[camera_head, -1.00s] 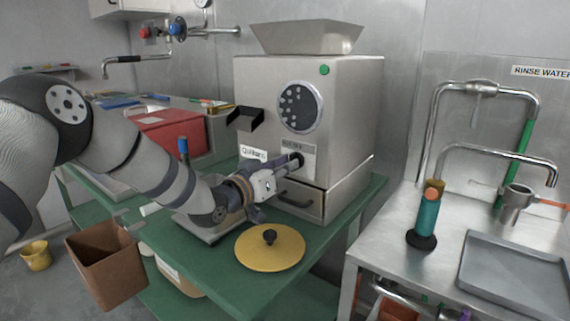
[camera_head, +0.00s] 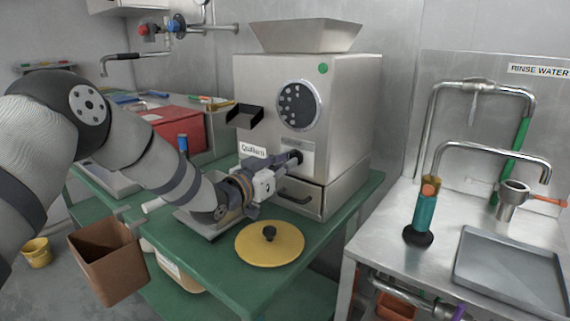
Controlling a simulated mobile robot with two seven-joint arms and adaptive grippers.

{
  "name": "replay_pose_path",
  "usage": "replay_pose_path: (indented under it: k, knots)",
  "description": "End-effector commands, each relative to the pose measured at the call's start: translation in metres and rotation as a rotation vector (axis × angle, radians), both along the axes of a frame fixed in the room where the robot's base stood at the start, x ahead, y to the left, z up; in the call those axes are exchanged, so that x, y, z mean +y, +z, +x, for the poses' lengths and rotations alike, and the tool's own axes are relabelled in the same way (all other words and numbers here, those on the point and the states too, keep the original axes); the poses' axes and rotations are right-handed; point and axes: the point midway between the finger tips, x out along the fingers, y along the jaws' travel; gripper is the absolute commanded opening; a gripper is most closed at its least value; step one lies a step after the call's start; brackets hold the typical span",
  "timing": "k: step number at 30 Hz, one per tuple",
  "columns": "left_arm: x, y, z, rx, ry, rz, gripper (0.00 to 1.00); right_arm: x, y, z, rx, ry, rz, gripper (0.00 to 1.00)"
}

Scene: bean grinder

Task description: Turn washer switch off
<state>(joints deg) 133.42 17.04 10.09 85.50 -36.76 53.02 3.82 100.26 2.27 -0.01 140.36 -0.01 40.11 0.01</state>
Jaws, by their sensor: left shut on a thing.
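The machine (camera_head: 345,130) is a metal box with a hopper on top, a round perforated disc and a drawer, standing on a green table. A dark round switch knob (camera_head: 297,157) sits on a light plate on its front face. My left gripper (camera_head: 284,164) reaches from the left, with its fingertips shut at the knob. The fingers partly hide the knob and plate. My right gripper is not in view.
A yellow lid (camera_head: 269,245) with a black knob lies on the green table (camera_head: 225,290) below my gripper. A drawer handle (camera_head: 295,196) juts out under the switch. A brown bin (camera_head: 108,262) hangs at left. A steel sink counter (camera_head: 400,262) stands at right.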

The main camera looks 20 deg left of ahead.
Motion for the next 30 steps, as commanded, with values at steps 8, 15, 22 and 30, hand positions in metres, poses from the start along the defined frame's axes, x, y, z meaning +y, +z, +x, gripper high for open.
replay_pose_path:
  k: [8, 15, 22, 30]
  knots:
    - [0.0, 0.0, 0.0, -0.001, 0.0, 0.001, 0.3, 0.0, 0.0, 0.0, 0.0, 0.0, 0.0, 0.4]
    - [0.006, 0.0, -0.014, 0.002, 0.001, 0.0, 0.3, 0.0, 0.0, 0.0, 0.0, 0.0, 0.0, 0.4]
    - [0.027, 0.0, -0.072, 0.002, 0.001, -0.002, 0.3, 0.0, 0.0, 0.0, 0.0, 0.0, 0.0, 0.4]
    - [0.04, 0.001, -0.111, -0.001, 0.0, 0.0, 0.3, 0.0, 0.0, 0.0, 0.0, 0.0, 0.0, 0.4]
